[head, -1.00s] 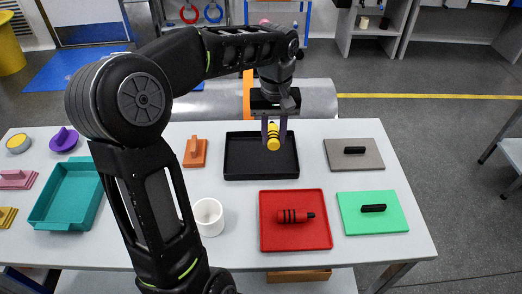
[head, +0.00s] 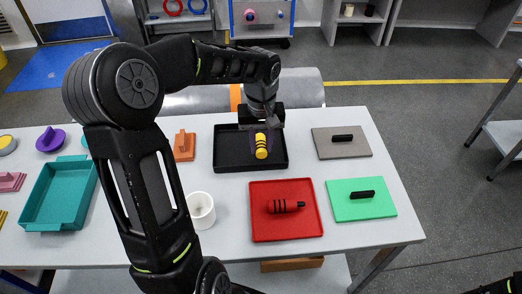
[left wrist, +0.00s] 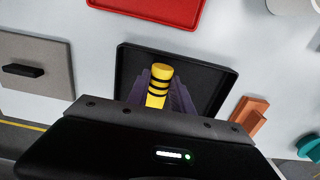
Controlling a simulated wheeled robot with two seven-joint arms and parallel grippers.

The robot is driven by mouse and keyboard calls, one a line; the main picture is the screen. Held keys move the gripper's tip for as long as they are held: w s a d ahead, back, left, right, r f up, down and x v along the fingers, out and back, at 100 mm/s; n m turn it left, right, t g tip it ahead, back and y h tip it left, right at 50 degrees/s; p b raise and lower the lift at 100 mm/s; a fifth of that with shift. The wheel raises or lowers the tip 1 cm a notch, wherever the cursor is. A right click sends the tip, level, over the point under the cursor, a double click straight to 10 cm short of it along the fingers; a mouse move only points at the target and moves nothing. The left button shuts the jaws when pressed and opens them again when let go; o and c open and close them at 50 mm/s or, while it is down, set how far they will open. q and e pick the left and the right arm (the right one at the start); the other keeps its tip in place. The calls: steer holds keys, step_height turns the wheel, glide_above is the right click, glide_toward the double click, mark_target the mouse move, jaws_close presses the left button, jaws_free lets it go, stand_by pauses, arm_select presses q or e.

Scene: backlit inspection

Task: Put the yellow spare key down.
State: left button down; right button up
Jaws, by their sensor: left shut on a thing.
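The yellow spare key (head: 261,146) is a yellow cylinder with black bands. My left gripper (head: 262,143) is shut on it, over the black tray (head: 231,167) at the back middle of the table. The left wrist view also shows the key (left wrist: 158,84) between the purple-grey fingers, with the black tray (left wrist: 222,71) behind it. I cannot tell whether the key touches the tray floor. The key's far end is hidden by the gripper.
A red tray (head: 263,225) holds a red banded key (head: 286,206). A green plate (head: 343,212) and a grey plate (head: 325,150) with black handles lie right. An orange block (head: 184,153), white cup (head: 201,211) and teal tray (head: 47,223) are left.

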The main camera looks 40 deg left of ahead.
mark_target(261, 146)
arm_select(q)
steer(key=shift+f, duration=1.5)
steer(key=shift+f, duration=0.2)
steer(key=c, duration=1.1)
jaws_free()
steer(key=shift+r, duration=0.1)
step_height(261, 146, up, 12)
steer(key=shift+r+b, duration=0.1)
steer(key=shift+b, duration=0.2)
